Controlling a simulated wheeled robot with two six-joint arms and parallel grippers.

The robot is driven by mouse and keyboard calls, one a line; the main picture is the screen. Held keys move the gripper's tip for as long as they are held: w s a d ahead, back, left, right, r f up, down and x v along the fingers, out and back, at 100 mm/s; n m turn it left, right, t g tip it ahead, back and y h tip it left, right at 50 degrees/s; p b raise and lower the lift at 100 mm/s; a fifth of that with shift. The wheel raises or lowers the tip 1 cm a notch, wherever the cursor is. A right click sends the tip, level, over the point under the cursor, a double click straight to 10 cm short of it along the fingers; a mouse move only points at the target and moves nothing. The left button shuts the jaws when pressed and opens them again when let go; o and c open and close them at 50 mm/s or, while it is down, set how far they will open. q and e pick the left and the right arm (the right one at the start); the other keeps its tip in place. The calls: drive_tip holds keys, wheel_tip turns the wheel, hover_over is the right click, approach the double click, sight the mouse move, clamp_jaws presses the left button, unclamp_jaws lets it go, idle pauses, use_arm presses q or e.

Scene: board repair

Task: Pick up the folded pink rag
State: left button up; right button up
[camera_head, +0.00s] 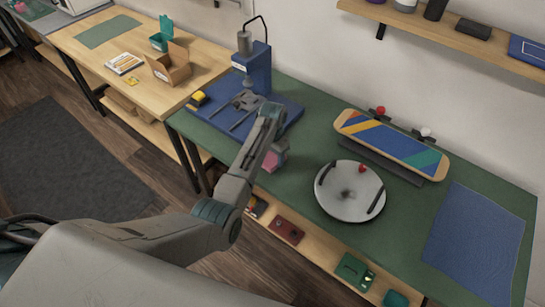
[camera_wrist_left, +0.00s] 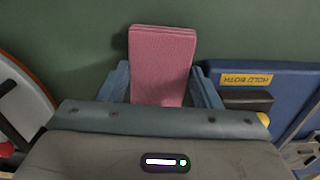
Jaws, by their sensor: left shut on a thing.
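The folded pink rag (camera_wrist_left: 162,62) is between the two fingers of my left gripper (camera_wrist_left: 164,88) in the left wrist view. The gripper is shut on it, and the rag stands out past the fingertips. In the head view, a small part of the rag (camera_head: 270,161) shows beside the end of my left arm (camera_head: 276,150), over the green table. The arm covers most of the rag there. From these views I cannot tell whether the rag touches the table. My right gripper is not in view.
A blue press (camera_head: 252,68) on a blue base stands left of the gripper. A round grey turntable (camera_head: 338,208) with a red knob is to the right. A striped skateboard deck (camera_head: 392,144) lies behind it. A blue mat (camera_head: 474,245) covers the table's right end.

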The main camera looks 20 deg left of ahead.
use_arm(q)
drive_tip(key=shift+r, duration=0.4)
drive_tip(key=shift+s+r+b, duration=0.25)
drive_tip(key=shift+r+b, duration=0.05)
drive_tip(key=shift+r, duration=0.2)
drive_tip(key=shift+s+r+b, duration=0.2)
drive_tip(key=shift+r+b, duration=0.05)
drive_tip(key=shift+r, duration=0.2)
drive_tip(key=s+a+r+b, duration=0.1)
drive_tip(key=s+b, duration=0.1)
drive_tip(key=s, duration=1.3)
drive_tip(key=shift+a+r, duration=0.25)
drive_tip(key=shift+r, duration=0.1)
drive_tip(key=shift+o, duration=0.7)
drive_tip(key=shift+c, duration=0.4)
